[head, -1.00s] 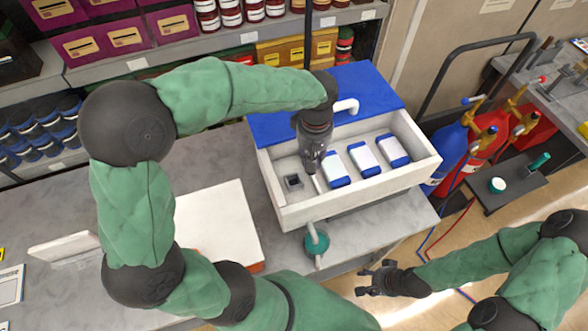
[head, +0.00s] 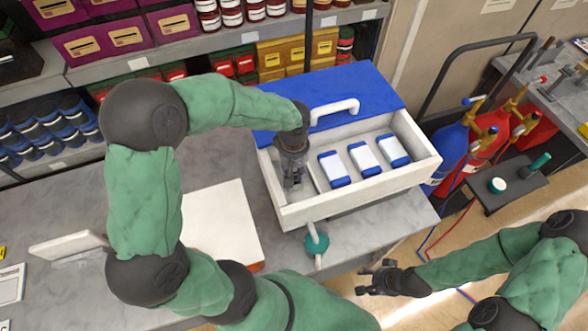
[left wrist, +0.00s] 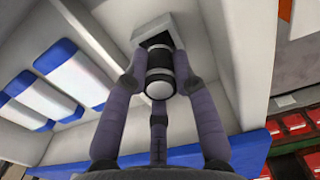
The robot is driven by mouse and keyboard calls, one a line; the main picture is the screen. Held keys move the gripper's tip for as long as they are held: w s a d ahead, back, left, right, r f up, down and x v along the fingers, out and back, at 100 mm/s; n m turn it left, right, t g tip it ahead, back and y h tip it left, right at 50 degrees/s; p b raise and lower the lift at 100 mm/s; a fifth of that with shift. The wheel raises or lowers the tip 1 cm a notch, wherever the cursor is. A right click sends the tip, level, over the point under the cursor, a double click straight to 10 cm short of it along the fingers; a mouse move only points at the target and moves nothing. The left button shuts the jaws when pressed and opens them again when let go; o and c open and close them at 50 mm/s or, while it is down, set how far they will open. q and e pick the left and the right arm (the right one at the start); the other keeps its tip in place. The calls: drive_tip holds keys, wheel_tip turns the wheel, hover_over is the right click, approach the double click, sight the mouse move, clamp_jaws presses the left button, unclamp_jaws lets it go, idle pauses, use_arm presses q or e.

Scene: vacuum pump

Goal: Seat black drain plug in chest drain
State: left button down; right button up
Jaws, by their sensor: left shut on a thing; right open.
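The white chest (head: 300,212) stands on the bench with its blue lid (head: 385,82) folded back. My left gripper (head: 292,184) is inside the chest at its left end, pointing down. In the left wrist view, its fingers (left wrist: 160,82) are shut on the black drain plug (left wrist: 158,58), a dark cylinder with pale bands and a rounded pale end. The plug's far end lines up with the square drain (left wrist: 147,27); I cannot tell how far it is inside. My gripper hides the drain in the head view. My right gripper (head: 376,280) is open and empty, in front of the bench.
Several white-and-blue packs (head: 365,158) lie in the chest, right of my left gripper. A teal valve (head: 316,243) sits on a pipe below the chest's front wall. A white board (head: 222,225) lies on the bench to the left. Gas cylinders (head: 485,135) stand at the right.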

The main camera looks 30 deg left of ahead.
use_arm(q)
drive_tip(key=shift+f, duration=0.1)
drive_tip(key=c, duration=1)
unclamp_jaws()
wheel_tip(320, 180, up, 12)
